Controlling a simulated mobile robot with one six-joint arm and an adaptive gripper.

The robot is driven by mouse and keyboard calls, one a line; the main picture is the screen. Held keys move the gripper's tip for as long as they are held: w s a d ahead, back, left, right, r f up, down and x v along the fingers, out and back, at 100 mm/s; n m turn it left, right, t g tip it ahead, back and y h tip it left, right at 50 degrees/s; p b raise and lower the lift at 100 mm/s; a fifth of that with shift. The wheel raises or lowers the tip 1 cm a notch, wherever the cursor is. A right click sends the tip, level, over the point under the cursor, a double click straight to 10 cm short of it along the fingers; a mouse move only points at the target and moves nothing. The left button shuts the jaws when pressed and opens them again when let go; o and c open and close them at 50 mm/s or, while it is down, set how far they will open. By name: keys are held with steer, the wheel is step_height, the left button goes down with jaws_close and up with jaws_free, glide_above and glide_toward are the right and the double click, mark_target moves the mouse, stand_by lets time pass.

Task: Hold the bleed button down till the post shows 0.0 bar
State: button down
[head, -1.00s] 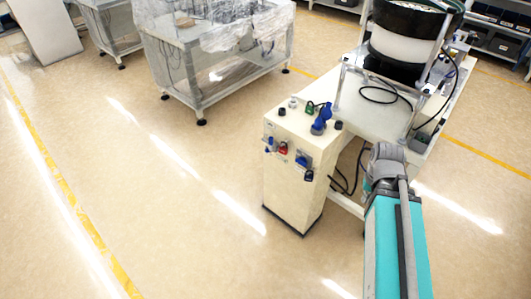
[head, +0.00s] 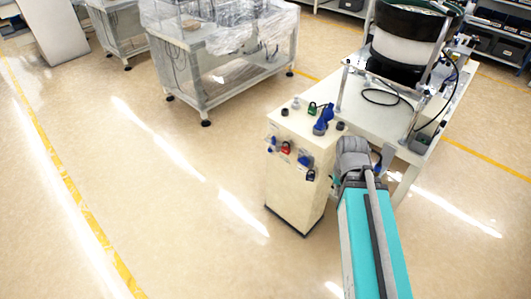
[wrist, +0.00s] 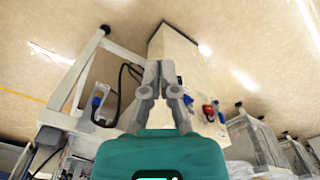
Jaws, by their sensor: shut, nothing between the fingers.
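The cream post (head: 293,190) stands at the left end of the feeder table in the head view. Its top carries a blue fitting (head: 323,122), a green padlock (head: 311,108) and dark knobs (head: 340,126). Its front has a red part (head: 286,147) and blue parts. I cannot tell which is the bleed button, and no bar reading is legible. In the wrist view my gripper (wrist: 160,66) is shut and empty, in front of the post's side (wrist: 172,45) in the picture, with no visible contact. In the head view its fingers are not clearly visible behind my arm.
The white feeder table (head: 370,115) with the bowl feeder (head: 405,45) stands right of the post, close to my arm. Black cables (wrist: 125,80) hang between table and post. A plastic-covered bench (head: 215,65) stands behind. The floor left of the post is clear.

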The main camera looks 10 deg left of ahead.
steer(key=shift+a, duration=0.25)
steer(key=shift+f, duration=0.1)
steer(key=w+a+f+t+h+b, duration=0.25)
steer(key=w+f+t+b, duration=0.25)
steer(key=w+f+b, duration=0.85)
steer(key=n+t+b, duration=0.6)
steer(key=t+b, duration=0.3)
steer(key=b, duration=1.6)
glide_toward(270, 150)
steer(key=s+d+r, duration=0.2)
steer(key=s+d, duration=0.2)
steer(key=d, duration=0.4)
steer(key=w+a+f+n+t+y+b, duration=0.1)
steer(key=a+f+n+y+b, duration=0.1)
steer(key=a+b, duration=0.3)
steer(key=w+a+f+n+t+y+b, duration=0.2)
steer(key=a+f+n+y+b, duration=0.1)
steer(key=a, duration=0.6)
steer(key=shift+w+f+n+b, duration=0.25)
steer(key=shift+f+b, duration=0.5)
steer(key=shift+b, duration=0.4)
steer(key=shift+d, duration=0.1)
steer(key=w+d, duration=0.5)
steer(key=w, duration=0.2)
